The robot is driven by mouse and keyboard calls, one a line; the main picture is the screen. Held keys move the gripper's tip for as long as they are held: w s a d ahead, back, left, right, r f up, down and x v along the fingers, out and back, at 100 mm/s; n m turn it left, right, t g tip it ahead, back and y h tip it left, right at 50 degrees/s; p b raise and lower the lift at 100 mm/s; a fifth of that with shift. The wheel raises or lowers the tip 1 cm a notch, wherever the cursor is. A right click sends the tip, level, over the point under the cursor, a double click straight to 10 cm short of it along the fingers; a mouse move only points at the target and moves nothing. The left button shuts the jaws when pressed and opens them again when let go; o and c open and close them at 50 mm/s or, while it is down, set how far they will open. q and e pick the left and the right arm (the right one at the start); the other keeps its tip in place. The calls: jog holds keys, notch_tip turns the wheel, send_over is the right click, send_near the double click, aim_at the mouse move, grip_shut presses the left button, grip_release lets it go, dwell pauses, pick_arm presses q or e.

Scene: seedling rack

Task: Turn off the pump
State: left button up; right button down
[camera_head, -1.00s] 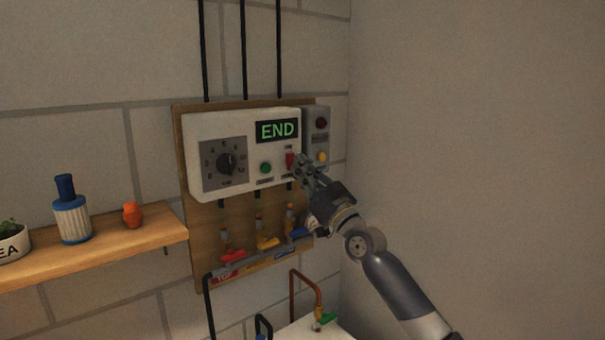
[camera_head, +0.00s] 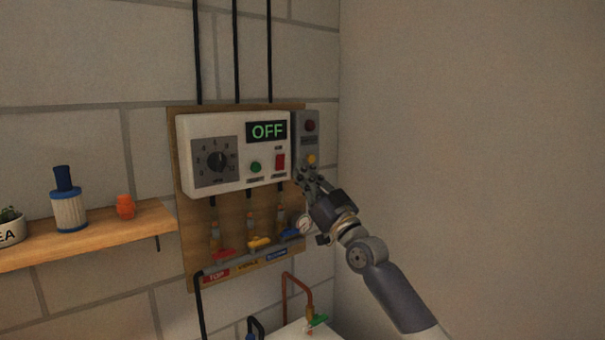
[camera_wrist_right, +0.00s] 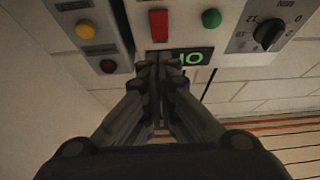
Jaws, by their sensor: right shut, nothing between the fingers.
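The white pump control box (camera_head: 186,150) hangs on a wooden board. Its display (camera_head: 266,131) reads OFF in green. A red rocker switch (camera_head: 280,162) sits below the display, beside a green button (camera_head: 256,167) and a black dial (camera_head: 216,161). My right gripper (camera_head: 303,174) is shut and empty, just right of and below the red switch, apart from it as far as I can tell. In the right wrist view the closed fingertips (camera_wrist_right: 160,58) show close to the red switch (camera_wrist_right: 159,25) and the display (camera_wrist_right: 192,58). My left gripper is not in view.
A grey box (camera_head: 310,143) with a dark red lamp and a yellow one adjoins the control box. Below are red, yellow and blue valve handles (camera_head: 258,243). A wooden shelf (camera_head: 150,222) is at left. The right wall is bare.

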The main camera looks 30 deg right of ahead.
pick_arm(q)
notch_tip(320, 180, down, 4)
jog(key=b, duration=0.3)
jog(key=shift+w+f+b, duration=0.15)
jog(key=shift+b, duration=0.25)
pick_arm(e)
jog(key=s+f, duration=0.5)
jog(key=f, duration=0.2)
jog(key=shift+d, duration=0.15)
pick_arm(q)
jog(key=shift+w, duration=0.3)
pick_arm(e)
jog(key=shift+f, duration=0.15)
